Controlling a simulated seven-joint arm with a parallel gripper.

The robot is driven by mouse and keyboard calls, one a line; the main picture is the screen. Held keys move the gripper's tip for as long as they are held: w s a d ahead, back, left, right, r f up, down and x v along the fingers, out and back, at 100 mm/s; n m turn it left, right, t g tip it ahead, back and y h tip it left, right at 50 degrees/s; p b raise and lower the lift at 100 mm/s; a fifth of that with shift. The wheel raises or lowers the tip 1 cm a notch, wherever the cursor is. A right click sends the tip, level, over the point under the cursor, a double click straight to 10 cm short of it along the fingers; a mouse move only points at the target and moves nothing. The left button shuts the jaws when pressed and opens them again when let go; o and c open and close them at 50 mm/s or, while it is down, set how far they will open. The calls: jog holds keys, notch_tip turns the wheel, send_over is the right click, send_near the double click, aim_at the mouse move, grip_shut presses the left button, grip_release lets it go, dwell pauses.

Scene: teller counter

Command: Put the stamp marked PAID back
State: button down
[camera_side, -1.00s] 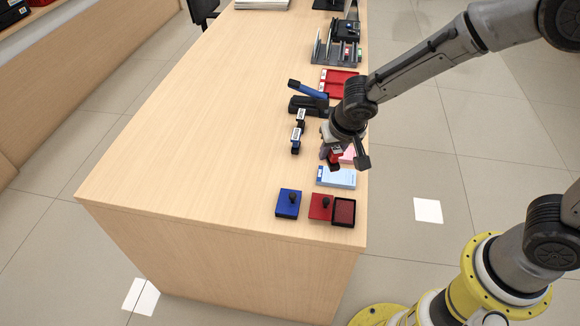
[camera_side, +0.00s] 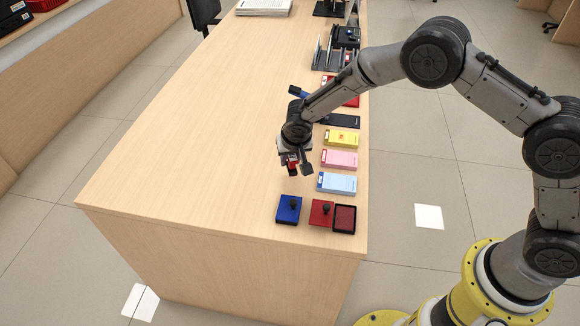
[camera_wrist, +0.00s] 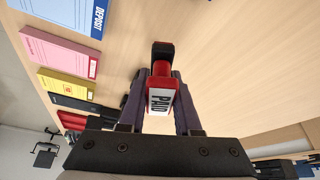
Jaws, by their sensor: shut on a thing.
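The stamp marked PAID (camera_wrist: 160,92) has a red body with a white label and a black end. My gripper (camera_side: 293,162) is shut on it; in the wrist view the two fingers of my gripper (camera_wrist: 162,100) stand on either side of it. In the side view the red stamp (camera_side: 292,168) is partly hidden by the fingers. It is above the counter (camera_side: 200,140), left of the pink and blue pads. The stamps seen earlier left of my gripper are now hidden behind my arm.
A blue ink pad (camera_side: 287,210), a red ink pad (camera_side: 320,213) and an open dark red pad (camera_side: 344,219) lie near the front edge. Blue (camera_side: 337,183), pink (camera_side: 340,159) and yellow (camera_side: 342,137) slip pads line the right edge. The counter's left side is clear.

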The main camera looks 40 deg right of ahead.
aim_at(290, 167)
jog(key=shift+w+f, duration=0.1)
jog(key=shift+f, duration=1.55)
jog(key=shift+f, duration=0.2)
jog(key=c, duration=0.6)
grip_release()
jog(key=shift+r, duration=0.15)
jog(key=v, duration=1.2)
